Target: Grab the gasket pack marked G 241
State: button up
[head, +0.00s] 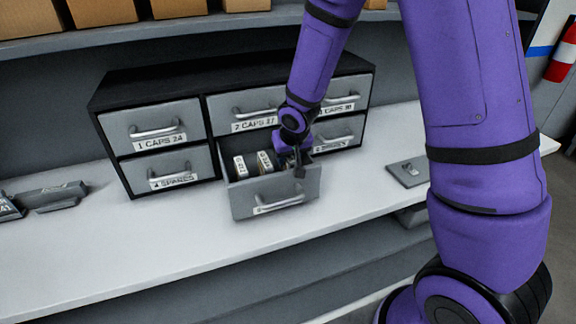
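Two small pale packs, a left one (240,167) and a right one (264,163), stand in the pulled-out lower middle drawer (275,193) of the cabinet. Each has a label with dark print too small to read, so I cannot tell which is G 241. My gripper (297,170) points down at the right side of this drawer, just right of the packs. Its fingers are small and dark, and I cannot tell whether they are open or hold anything. The arm and gripper hide the drawer's right part.
The dark cabinet (145,90) has other shut grey drawers with handles, including 1 CAPS 24 (155,123). A flat grey plate (408,172) lies to the right. Grey parts (52,196) lie at the left. Cardboard boxes (100,10) stand on the shelf above. The white counter (130,240) is clear in front.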

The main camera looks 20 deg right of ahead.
jog(key=shift+w+f, duration=0.1)
jog(key=shift+f, duration=0.15)
jog(key=c, duration=0.7)
jog(key=shift+r, duration=0.1)
